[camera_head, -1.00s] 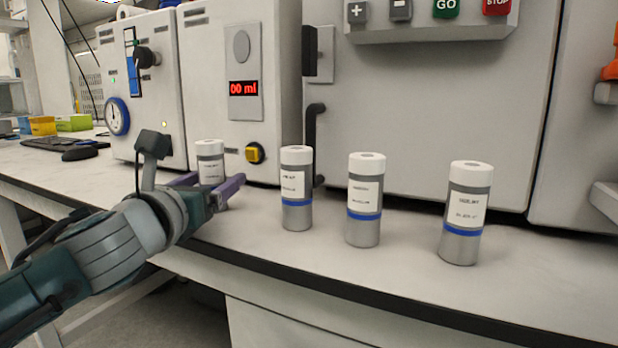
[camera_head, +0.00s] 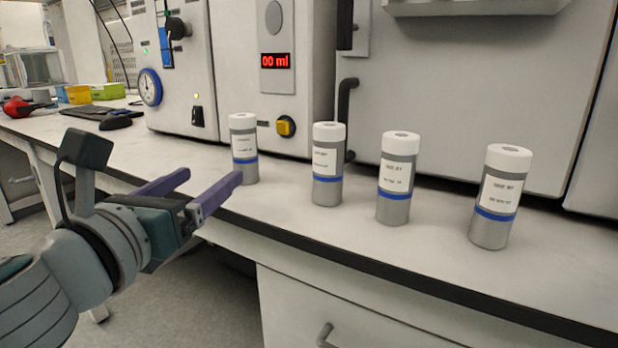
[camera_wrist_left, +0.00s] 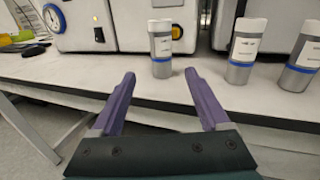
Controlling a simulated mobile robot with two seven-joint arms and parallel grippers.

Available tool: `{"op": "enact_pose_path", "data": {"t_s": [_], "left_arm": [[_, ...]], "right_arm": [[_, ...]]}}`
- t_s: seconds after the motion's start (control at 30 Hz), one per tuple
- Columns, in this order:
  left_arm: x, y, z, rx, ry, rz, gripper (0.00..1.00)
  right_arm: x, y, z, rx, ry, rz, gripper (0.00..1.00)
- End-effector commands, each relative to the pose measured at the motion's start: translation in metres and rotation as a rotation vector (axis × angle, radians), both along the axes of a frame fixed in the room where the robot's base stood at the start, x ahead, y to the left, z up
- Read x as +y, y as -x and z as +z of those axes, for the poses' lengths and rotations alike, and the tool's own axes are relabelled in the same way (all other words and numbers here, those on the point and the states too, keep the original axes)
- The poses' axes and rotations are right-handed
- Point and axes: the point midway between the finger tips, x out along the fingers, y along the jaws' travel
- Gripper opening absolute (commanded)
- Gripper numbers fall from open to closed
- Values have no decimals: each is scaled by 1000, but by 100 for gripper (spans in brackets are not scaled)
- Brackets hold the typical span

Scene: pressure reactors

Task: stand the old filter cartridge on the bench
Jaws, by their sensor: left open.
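Several grey filter cartridges with white caps, white labels and blue bands stand upright in a row on the bench (camera_head: 290,215). The leftmost cartridge (camera_head: 244,150) stands nearest my left gripper (camera_head: 213,174); its label is too small to read. My left gripper is open and empty, in front of the bench edge, with purple fingers pointing toward that cartridge but apart from it. In the left wrist view, the leftmost cartridge (camera_wrist_left: 161,50) stands beyond and between the open fingertips. The other cartridges (camera_head: 327,165) stand to its right. My right gripper is not in view.
White reactor cabinets stand behind the row, with a red display (camera_head: 275,61), a yellow button (camera_head: 286,126) and a blue gauge (camera_head: 150,87). A black mouse (camera_head: 116,123) lies at the left. The bench's front edge runs close before the cartridges.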

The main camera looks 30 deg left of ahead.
Motion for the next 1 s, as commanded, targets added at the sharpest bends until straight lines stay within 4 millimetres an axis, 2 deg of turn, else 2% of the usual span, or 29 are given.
{"op": "enact_pose_path", "data": {"t_s": [0.07,0.13,0.27,0.3,0.4,0.5,0.6,0.7,0.8,1.0], "left_arm": [[3,8,-4,-2,137,39,79],[7,19,-15,-8,387,115,79],[6,57,-56,-19,1073,378,79],[-1,73,-72,-22,1292,488,79],[-29,115,-106,-29,1769,805,79],[-63,158,-127,-37,2086,1142,79],[-92,191,-136,-47,2248,1424,79],[-108,210,-137,-60,2309,1598,79],[-113,217,-138,-67,2326,1664,79],[-113,217,-138,-71,2327,1666,79]], "right_arm": [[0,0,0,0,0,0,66],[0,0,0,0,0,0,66],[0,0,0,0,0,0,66],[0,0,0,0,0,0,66],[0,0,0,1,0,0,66],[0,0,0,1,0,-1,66],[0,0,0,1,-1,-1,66],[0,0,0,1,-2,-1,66],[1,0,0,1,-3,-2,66],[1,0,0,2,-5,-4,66]]}}
